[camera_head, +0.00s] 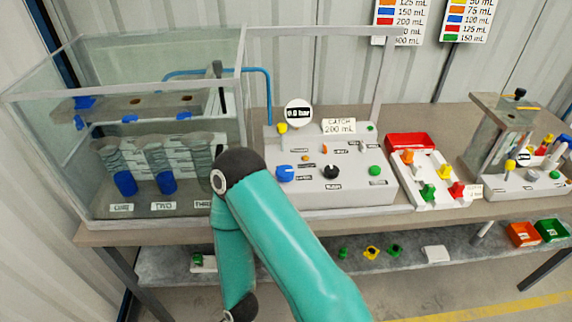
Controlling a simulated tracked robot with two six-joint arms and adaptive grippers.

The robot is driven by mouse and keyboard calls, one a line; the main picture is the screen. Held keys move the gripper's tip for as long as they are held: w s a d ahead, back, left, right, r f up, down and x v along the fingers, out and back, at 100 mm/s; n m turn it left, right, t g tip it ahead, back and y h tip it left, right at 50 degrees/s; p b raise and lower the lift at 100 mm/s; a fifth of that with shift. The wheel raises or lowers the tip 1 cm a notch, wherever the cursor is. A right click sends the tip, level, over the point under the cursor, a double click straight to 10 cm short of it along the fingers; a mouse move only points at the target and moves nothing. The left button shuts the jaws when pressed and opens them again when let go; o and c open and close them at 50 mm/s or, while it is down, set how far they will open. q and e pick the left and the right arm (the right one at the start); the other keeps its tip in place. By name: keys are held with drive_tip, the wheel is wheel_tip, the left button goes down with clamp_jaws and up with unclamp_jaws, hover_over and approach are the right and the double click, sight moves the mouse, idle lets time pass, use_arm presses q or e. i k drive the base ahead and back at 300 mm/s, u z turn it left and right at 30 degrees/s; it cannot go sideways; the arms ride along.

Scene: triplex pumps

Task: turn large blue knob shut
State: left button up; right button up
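The large blue knob (285,173) sits at the left front of the white control panel (310,190) in the middle of the bench. Neither of my grippers is in view; the teal arm's lower end runs out of the picture at the bottom.
A clear-walled tank (245,90) with several cylinders stands left. The panel also carries a black knob (331,171), a green knob (375,170), a yellow-topped lever (282,128) and a round gauge (298,113). A red tray (410,141) stands right. A lower shelf (300,262) holds small parts.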

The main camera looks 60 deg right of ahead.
sight(284, 173)
drive_tip(key=z, duration=0.15)
drive_tip(key=k, duration=1.05)
drive_tip(key=z, duration=0.55)
drive_tip(key=i, duration=0.95)
